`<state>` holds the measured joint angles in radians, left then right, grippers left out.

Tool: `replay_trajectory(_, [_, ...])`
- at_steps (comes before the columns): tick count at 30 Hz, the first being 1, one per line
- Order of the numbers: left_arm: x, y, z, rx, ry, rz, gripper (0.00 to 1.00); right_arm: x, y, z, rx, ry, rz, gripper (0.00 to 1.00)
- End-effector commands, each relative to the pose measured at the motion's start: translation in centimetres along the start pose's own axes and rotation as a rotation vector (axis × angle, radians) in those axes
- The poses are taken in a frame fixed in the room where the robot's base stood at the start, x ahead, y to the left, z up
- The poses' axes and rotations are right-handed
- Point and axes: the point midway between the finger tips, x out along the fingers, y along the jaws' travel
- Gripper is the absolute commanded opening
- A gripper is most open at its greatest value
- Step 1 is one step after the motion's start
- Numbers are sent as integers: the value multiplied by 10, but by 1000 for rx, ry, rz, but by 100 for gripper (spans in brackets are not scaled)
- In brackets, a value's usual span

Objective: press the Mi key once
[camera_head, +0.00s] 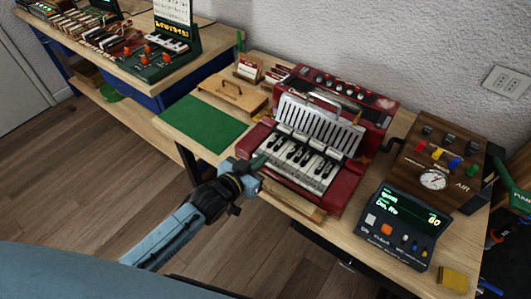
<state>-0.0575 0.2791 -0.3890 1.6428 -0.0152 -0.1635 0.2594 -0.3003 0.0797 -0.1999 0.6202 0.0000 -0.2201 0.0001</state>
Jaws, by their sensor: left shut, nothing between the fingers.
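A red accordion-like instrument (354,140) with a short keyboard of white and black keys (298,165) sits on the wooden table in the camera_head view. No key labels are readable, so I cannot tell from markings which key is Mi. My left gripper (257,164) is shut and empty. Its fingertips are at the left end of the keyboard, near the leftmost keys. I cannot tell whether they touch a key, and no key is clearly pressed down. My right gripper is not in view.
A dark console with a lit display (408,222) and a wooden box with a gauge (440,166) stand right of the instrument. A green mat (202,124) lies on the left, with a wooden tray (232,93) behind it. A yellow block (453,279) lies at the front right.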

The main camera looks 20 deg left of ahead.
Motion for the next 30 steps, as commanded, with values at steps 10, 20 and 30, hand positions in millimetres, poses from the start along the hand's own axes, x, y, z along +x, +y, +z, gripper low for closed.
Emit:
replay_trajectory(10, [-58,0,2,1,2,-1,0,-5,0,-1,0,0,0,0])
replay_trajectory(20, [-68,-1,2,2,4,-1,0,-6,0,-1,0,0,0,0])
replay_trajectory(30, [-67,-1,2,2,4,-1,0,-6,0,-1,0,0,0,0])
